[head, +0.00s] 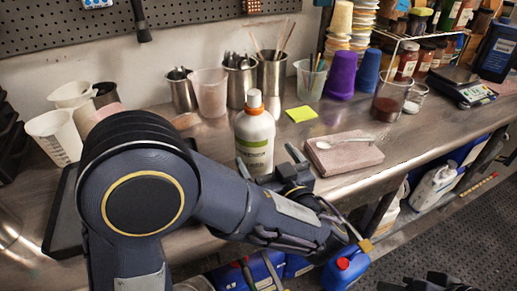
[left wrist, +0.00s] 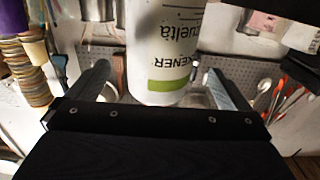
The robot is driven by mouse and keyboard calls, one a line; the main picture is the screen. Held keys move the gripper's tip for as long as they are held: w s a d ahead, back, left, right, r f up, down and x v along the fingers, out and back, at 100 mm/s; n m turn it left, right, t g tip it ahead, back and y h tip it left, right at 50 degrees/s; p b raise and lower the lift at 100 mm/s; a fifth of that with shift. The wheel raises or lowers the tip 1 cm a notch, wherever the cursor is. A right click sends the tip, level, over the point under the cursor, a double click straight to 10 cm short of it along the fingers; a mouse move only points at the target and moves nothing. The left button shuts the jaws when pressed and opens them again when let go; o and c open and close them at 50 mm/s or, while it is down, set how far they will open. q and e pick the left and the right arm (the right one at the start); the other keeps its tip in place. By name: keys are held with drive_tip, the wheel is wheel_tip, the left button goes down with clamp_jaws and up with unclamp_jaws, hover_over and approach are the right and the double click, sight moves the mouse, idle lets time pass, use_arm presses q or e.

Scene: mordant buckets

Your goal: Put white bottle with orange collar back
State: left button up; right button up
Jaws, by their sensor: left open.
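The white bottle with an orange collar (head: 255,135) stands upright on the metal bench, with a green and white label facing me. In the left wrist view the bottle (left wrist: 165,55) appears upside down, between the two fingers. My left gripper (head: 270,162) is open at the bottle's lower front, one finger to each side. I cannot tell whether either finger touches it. The bottle's base is hidden by my left arm. A dark part of what looks like my right gripper (head: 430,283) shows at the bottom right edge; its jaws are not clear.
A pinkish block with a white spoon (head: 345,152) lies right of the bottle. Metal cups with tools (head: 240,82) and a clear beaker (head: 210,92) stand behind it. A yellow note (head: 301,114) lies flat. Purple cups (head: 342,76) and a red-brown jar (head: 388,101) stand farther right.

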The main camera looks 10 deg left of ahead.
use_arm(q)
drive_tip(key=v, duration=0.4)
drive_tip(key=shift+s+d+b, duration=0.25)
drive_tip(key=shift+s+b, duration=0.1)
drive_tip(key=shift+b, duration=0.05)
